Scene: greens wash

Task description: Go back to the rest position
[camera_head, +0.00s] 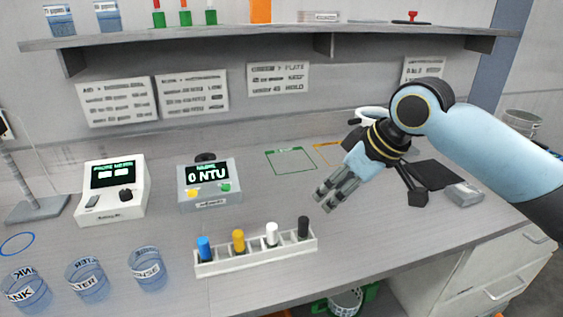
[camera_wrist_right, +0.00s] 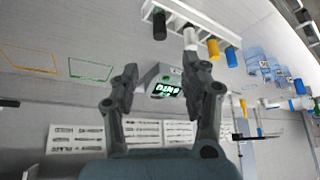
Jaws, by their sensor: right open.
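My right gripper (camera_head: 337,193) hangs over the right half of the bench in the head view, to the right of and above the rack, apart from everything. In the right wrist view my right gripper (camera_wrist_right: 165,85) has its two fingers spread apart with nothing between them. My left gripper is not in either view. The white rack (camera_head: 255,259) holds vials with a blue cap (camera_head: 204,249), a yellow cap (camera_head: 238,240), a white cap (camera_head: 272,234) and a black cap (camera_head: 303,227). The turbidity meter (camera_head: 209,186) behind it reads 0 NTU.
A second meter (camera_head: 113,190) stands on the left. Three labelled beakers (camera_head: 148,268) stand at the front left. Green (camera_head: 290,160) and orange outlines mark the bench at the back. A shelf (camera_head: 270,40) runs above. A dark mat (camera_head: 432,175) and grey box (camera_head: 464,194) lie right.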

